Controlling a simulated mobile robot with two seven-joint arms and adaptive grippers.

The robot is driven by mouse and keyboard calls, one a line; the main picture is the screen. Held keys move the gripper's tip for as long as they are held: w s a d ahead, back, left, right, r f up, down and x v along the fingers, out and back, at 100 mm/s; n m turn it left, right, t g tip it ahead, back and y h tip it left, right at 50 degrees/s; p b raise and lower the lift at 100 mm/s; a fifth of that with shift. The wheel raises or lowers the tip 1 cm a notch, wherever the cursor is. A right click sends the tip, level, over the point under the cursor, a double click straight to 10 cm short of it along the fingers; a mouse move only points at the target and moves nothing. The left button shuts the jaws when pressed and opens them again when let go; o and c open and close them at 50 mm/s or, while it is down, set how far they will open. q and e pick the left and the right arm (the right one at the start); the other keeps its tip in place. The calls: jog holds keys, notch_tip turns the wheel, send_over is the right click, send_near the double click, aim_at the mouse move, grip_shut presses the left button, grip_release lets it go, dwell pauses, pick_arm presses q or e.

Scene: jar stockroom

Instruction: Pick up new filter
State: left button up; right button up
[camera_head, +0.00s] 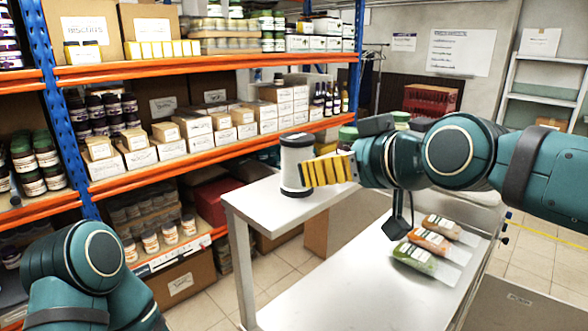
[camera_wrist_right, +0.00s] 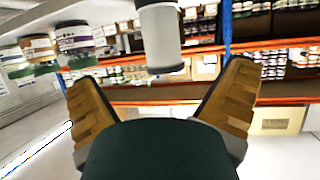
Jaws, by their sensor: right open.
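The filter, a white cylinder with dark end caps (camera_head: 296,158), stands upright at the far left end of the white table (camera_head: 345,300). It also shows at the top of the right wrist view (camera_wrist_right: 161,38). My right gripper (camera_head: 322,171) comes in from the right with yellow fingers at the filter's right side. In the wrist view its fingers (camera_wrist_right: 160,82) are spread, and the filter shows in the gap beyond them. I cannot tell whether a fingertip touches it. My left arm shows at lower left; its gripper is out of view.
Several packets (camera_head: 428,240) lie on the table at right. Jars with green lids (camera_head: 347,133) show behind my right arm, and jars show at left in the wrist view (camera_wrist_right: 77,42). A loaded shelf rack with orange beams (camera_head: 215,66) stands behind and left. The table's front is clear.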

aim_at(297, 164)
jog(key=x, duration=0.6)
jog(key=shift+x, duration=3)
jog(key=shift+r, duration=0.25)
jog(key=c, duration=1.3)
